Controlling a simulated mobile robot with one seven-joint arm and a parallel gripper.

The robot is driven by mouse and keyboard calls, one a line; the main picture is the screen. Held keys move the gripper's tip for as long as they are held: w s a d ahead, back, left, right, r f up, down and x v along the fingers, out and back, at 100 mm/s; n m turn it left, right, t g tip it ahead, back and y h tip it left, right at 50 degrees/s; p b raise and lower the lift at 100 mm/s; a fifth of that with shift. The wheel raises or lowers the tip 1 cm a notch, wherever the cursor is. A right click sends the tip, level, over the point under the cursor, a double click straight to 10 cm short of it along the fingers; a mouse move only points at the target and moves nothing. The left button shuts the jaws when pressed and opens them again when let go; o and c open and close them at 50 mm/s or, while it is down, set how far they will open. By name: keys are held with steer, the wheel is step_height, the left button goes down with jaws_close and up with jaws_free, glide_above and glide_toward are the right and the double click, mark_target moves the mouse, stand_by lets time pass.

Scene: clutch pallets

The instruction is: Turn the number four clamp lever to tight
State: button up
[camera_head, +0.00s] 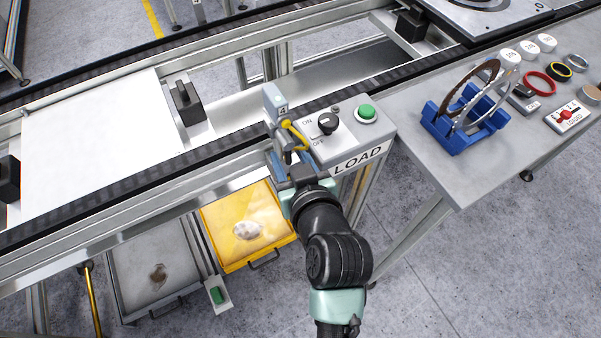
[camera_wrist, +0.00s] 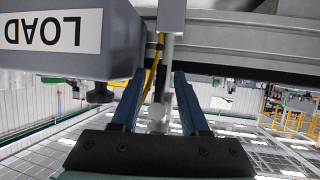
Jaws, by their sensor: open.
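The number four clamp (camera_head: 274,97) is a grey-blue upright block with a "4" label, standing on the near rail of the conveyor left of the LOAD box. A grey lever with a yellow cable beside it hangs below the clamp. In the wrist view the light grey lever (camera_wrist: 168,62) runs down between the two blue fingers of my gripper (camera_wrist: 158,74). The fingers are apart on either side of it, with gaps showing. In the head view my gripper (camera_head: 283,158) is just below the clamp, and my wrist hides part of it. The lever's exact setting cannot be told.
The LOAD box (camera_head: 352,141) with a black knob (camera_head: 328,123) and green button (camera_head: 367,111) stands close right of my gripper. A yellow tray (camera_head: 222,218) lies below left. A grey bench (camera_head: 437,169) with a blue rack (camera_head: 460,131) is to the right.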

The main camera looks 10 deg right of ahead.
steer(key=v, duration=1.2)
steer(key=shift+w+r, duration=0.1)
